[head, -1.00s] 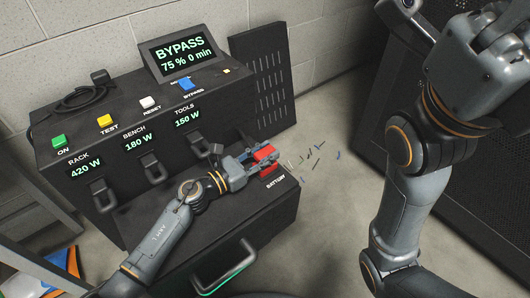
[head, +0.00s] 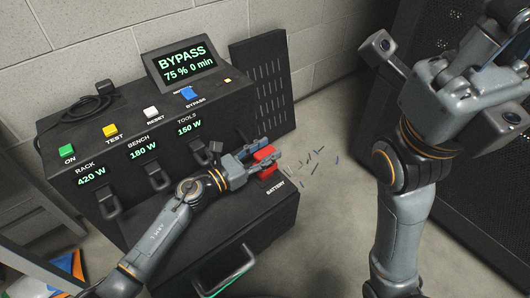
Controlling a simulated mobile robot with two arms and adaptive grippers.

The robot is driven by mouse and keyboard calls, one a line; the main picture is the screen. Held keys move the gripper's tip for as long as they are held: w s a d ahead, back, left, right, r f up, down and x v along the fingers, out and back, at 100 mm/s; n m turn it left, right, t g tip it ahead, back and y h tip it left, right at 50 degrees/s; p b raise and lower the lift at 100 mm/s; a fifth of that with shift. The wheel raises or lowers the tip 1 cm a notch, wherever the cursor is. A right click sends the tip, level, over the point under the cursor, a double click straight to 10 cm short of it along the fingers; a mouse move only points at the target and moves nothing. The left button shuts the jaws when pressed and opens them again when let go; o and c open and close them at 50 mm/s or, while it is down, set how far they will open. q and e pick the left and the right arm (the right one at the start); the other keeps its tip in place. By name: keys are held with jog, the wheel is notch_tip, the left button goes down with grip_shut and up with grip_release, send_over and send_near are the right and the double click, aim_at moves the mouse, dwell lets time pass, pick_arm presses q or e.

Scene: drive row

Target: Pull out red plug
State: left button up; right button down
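The red plug (head: 264,153) is at the BATTERY label on the right end of the black power unit (head: 225,210). A second red part (head: 267,173) shows just below it, partly covered by a finger. My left gripper (head: 266,153) is at the plug, with one finger on the far side and one on the near side and red between them. Whether the fingers press on it I cannot tell. My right gripper (head: 505,35) is raised at the upper right, away from the unit; its fingertips are partly cut off by the picture's edge.
The screen (head: 183,60) reads BYPASS, 75 % 0 min. Green, yellow, white and blue buttons line the top. Black plugs sit under RACK, BENCH and TOOLS. A vented panel (head: 262,85) stands behind. Small bits lie on the floor (head: 312,162). A dark cabinet is at the right.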

pick_arm(q)
jog(key=shift+f, duration=0.15)
jog(key=shift+s, duration=0.1)
jog(key=shift+s+a+f, duration=0.1)
jog(key=shift+s+a, duration=0.05)
jog(key=shift+a, duration=0.15)
jog(key=v, duration=1.1)
jog(key=shift+s+a, duration=0.1)
jog(key=shift+a, duration=0.05)
